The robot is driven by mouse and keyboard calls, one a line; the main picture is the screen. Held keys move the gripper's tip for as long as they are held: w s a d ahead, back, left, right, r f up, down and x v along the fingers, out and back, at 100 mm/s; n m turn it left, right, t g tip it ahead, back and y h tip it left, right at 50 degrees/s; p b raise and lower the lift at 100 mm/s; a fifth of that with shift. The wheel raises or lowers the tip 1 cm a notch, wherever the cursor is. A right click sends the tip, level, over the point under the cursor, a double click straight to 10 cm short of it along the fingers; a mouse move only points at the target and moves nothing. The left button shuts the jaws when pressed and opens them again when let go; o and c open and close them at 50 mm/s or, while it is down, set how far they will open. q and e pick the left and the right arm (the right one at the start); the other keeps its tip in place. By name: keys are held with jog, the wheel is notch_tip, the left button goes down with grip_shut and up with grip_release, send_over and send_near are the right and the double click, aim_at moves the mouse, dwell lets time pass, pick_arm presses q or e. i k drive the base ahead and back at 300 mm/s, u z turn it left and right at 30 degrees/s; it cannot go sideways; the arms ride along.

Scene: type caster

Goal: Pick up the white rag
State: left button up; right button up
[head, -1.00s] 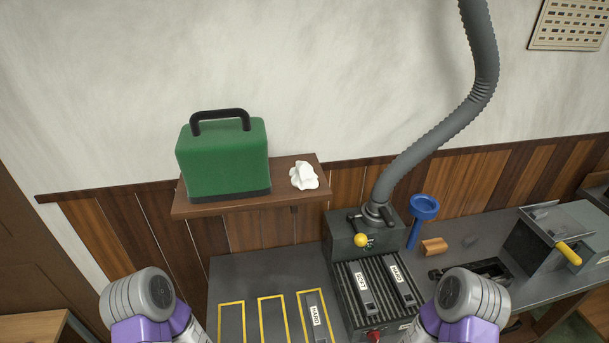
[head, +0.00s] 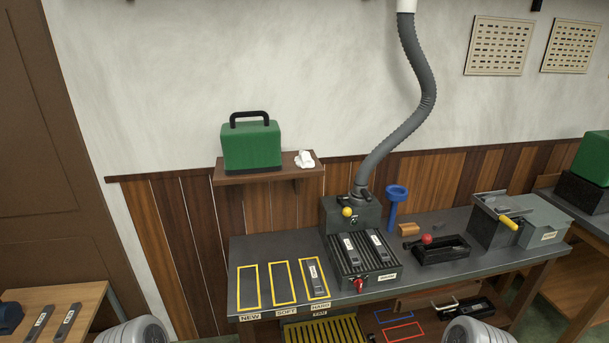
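The white rag (head: 304,160) is a small crumpled cloth on the right end of a brown wall shelf (head: 268,176). It lies just right of a green case (head: 251,147) with a black handle, on the same shelf. Only rounded grey parts of my two arms show at the bottom edge of the head view. Neither of my grippers is in view, and nothing touches the rag.
Below the shelf, a grey workbench (head: 243,316) carries a ribbed black machine (head: 340,253) with a grey hose (head: 428,85) rising from it. A wooden side table (head: 88,293) is at lower left.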

aim_at(303, 160)
jog(key=z, duration=0.9)
jog(key=i, duration=1.2)
jog(key=u, duration=0.15)
